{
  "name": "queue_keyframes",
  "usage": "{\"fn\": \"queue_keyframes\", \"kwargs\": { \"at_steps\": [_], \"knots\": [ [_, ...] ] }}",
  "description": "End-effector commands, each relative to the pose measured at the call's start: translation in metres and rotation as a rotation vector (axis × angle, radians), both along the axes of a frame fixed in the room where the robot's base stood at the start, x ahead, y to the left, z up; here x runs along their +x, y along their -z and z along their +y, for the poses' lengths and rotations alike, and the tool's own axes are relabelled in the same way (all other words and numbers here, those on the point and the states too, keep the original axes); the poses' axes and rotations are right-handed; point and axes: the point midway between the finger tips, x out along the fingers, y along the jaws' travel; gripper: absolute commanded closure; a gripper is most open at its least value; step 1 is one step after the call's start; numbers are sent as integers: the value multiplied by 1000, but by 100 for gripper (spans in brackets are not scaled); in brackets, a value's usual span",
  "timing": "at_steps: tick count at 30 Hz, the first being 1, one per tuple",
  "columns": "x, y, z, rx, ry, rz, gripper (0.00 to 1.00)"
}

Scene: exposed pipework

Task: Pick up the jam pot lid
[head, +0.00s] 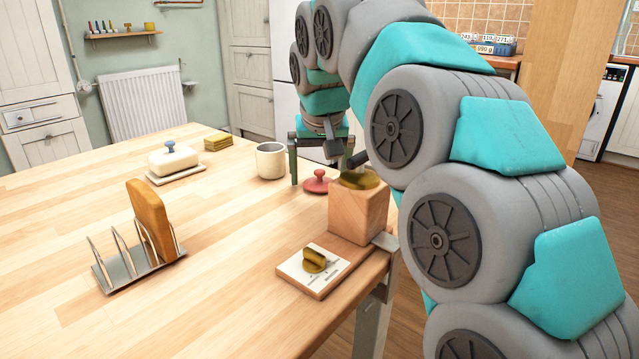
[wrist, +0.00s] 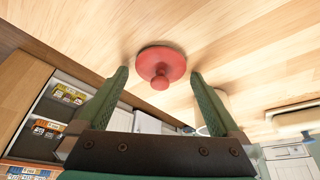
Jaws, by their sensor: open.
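The jam pot lid (head: 317,182) is a red disc with a round knob, lying knob up on the wooden table. In the wrist view the lid (wrist: 161,62) is ahead, centred between the fingertips. My gripper (head: 320,172) is open and empty, pointing down at the lid. In the wrist view its green fingers (wrist: 158,76) stand apart on either side of the lid, with visible gaps. A cream pot (head: 270,161) stands open just left of the gripper. The right finger is partly hidden in the head view.
A wooden block (head: 357,213) with an olive top stands close in front of the lid, beside a small plaque (head: 317,269) with an olive knob. A toast rack (head: 138,262), butter dish (head: 173,160) and yellow stack (head: 218,142) are further left. The table's middle is clear.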

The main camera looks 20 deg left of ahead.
Motion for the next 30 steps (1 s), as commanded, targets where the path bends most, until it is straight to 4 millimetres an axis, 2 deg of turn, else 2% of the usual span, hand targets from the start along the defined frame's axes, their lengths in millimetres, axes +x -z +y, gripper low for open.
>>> {"fn": "queue_keyframes", "kwargs": {
  "at_steps": [2,22,30],
  "knots": [
    [0,0,0,0,0,0,3],
    [0,-1,0,1,0,0,78],
    [0,-1,0,2,1,0,79]
  ]
}}
